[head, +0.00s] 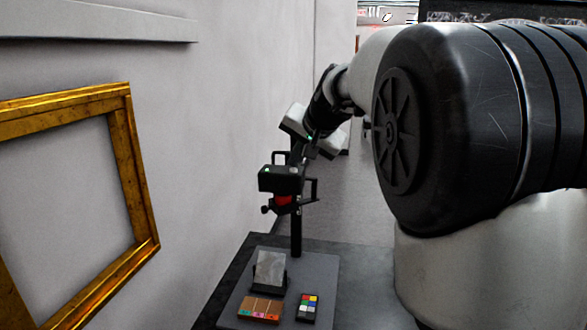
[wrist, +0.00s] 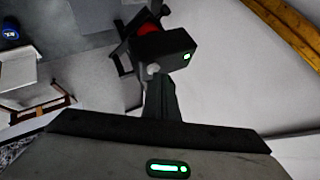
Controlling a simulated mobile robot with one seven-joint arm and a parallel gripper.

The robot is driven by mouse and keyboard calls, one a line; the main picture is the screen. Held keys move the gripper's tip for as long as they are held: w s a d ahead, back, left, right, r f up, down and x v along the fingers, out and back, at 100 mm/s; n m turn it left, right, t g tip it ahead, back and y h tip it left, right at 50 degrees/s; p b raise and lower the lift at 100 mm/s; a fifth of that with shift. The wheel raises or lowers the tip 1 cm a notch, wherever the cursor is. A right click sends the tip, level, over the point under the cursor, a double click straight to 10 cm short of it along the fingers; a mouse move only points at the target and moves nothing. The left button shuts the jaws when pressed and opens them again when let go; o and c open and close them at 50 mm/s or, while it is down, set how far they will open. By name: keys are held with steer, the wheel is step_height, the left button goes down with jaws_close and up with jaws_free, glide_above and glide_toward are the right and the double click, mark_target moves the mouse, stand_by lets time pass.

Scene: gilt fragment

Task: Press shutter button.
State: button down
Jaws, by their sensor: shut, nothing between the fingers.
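A black box-shaped camera (head: 282,179) with a small green light and a red part below it sits on a dark post (head: 296,237) in the head view. The camera also shows in the wrist view (wrist: 166,50), ahead of my fingers. My gripper (head: 294,157) is shut and empty, just behind and above the camera. In the wrist view my gripper's fingers (wrist: 155,80) end beside the camera's near edge. A small pale rounded piece shows at that spot. I cannot tell whether the fingers touch the camera. I cannot clearly make out the shutter button.
The post stands on a grey table (head: 235,292) with a grey card (head: 270,268) in a holder, a brown block (head: 260,309) with coloured patches and a colour chart (head: 308,307). A gilt frame (head: 128,150) hangs on the wall at left. Air above the table's front is clear.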

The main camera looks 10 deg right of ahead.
steer(key=shift+r+p, duration=0.6)
steer(key=shift+r, duration=0.2)
step_height(320, 180, up, 5)
steer(key=p, duration=0.4)
steer(key=s+f+n+g+h, duration=0.1)
steer(key=s+f+n, duration=0.2)
steer(key=s, duration=1.5)
steer(key=s+f+n+g+h, duration=0.1)
steer(key=s+f, duration=0.8)
steer(key=s, duration=0.9)
steer(key=shift+s+a+f+n+g, duration=0.15)
steer(key=shift+s+n+g, duration=0.15)
steer(key=shift+n+g, duration=0.65)
steer(key=shift+n+t, duration=0.25)
